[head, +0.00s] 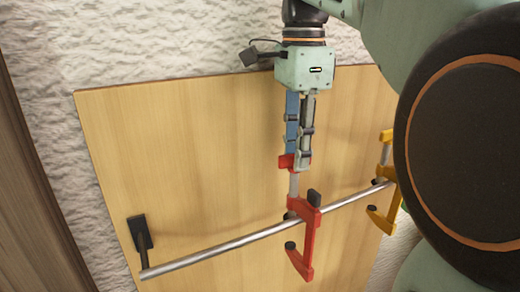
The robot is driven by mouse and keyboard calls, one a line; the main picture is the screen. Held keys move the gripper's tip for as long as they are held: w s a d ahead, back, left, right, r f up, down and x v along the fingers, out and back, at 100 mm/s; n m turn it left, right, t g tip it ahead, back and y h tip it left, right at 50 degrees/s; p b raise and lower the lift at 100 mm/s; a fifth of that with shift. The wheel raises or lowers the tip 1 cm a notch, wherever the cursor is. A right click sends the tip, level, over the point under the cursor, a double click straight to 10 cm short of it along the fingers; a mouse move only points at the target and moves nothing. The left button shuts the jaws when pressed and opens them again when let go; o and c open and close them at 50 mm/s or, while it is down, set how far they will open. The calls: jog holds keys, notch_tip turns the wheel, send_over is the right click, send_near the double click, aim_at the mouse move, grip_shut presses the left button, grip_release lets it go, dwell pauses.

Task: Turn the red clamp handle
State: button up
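The red clamp (309,240) sits on a metal bar, its red jaw frame hanging below the bar and a grey spindle running up from it. Its red handle (287,162) is at the spindle's top, partly hidden by my fingertips. My gripper (299,160) points down from above, with its fingertips at the handle. I see the fingers nearly side-on, one bluish and one grey. Whether they are closed on the handle or only around or beside it cannot be told.
The metal bar (220,248) slopes across a wooden panel (180,150), held by a black bracket (138,231) at the left. A yellow clamp (384,222) is on the bar to the right, partly behind my arm. The panel left of my gripper is clear.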

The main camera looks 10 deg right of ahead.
grip_shut()
jog(key=shift+r+n+p, duration=0.1)
jog(key=shift+n+p, duration=0.55)
jog(key=shift+n, duration=0.75)
